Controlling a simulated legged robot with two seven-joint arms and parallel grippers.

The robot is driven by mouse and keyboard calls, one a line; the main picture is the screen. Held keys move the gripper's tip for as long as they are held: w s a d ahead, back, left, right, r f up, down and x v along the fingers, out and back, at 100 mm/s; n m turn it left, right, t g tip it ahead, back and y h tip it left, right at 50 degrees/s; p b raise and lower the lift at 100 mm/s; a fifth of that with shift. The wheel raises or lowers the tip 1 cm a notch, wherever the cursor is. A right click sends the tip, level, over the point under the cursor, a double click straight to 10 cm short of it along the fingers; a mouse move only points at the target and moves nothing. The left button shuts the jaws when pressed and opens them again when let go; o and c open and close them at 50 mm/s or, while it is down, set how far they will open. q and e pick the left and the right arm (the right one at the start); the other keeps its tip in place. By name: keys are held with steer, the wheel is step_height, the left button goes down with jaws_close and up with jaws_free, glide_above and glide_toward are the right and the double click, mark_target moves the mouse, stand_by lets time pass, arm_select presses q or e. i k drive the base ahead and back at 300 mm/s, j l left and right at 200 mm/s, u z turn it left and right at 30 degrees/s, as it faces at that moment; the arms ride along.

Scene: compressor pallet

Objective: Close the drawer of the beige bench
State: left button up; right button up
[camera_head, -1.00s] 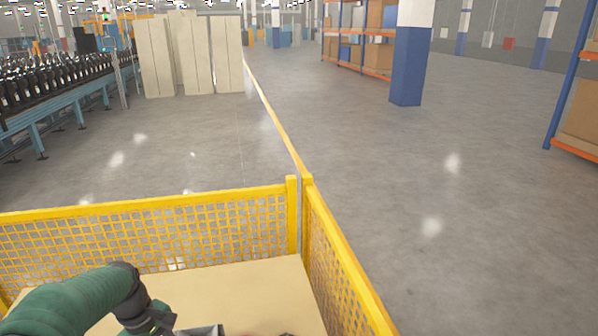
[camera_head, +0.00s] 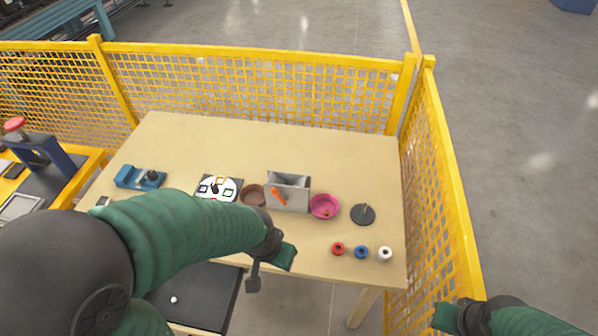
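The beige bench (camera_head: 345,153) fills the middle of the view. Its drawer (camera_head: 205,290), with a dark inside, sticks out open below the front edge at the lower left. A small white round thing lies in it. My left arm crosses over the bench front and hides part of the drawer. My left gripper (camera_head: 270,268) is by the front edge, right of the drawer; whether its fingers are open is unclear. My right gripper (camera_head: 450,318) is at the bottom right, outside the bench's right edge and far from the drawer; its fingers are not clear.
On the bench stand a blue tool (camera_head: 139,178), a grey box (camera_head: 288,192), a pink bowl (camera_head: 324,206), a dark disc (camera_head: 363,214) and small red, blue and white rolls. Yellow mesh fences (camera_head: 250,85) close the back and right. A press (camera_head: 40,150) stands left.

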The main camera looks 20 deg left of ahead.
mark_target(206, 293)
steer(key=u, duration=2.4)
steer(key=i+j+z, duration=0.15)
steer(key=j, duration=0.1)
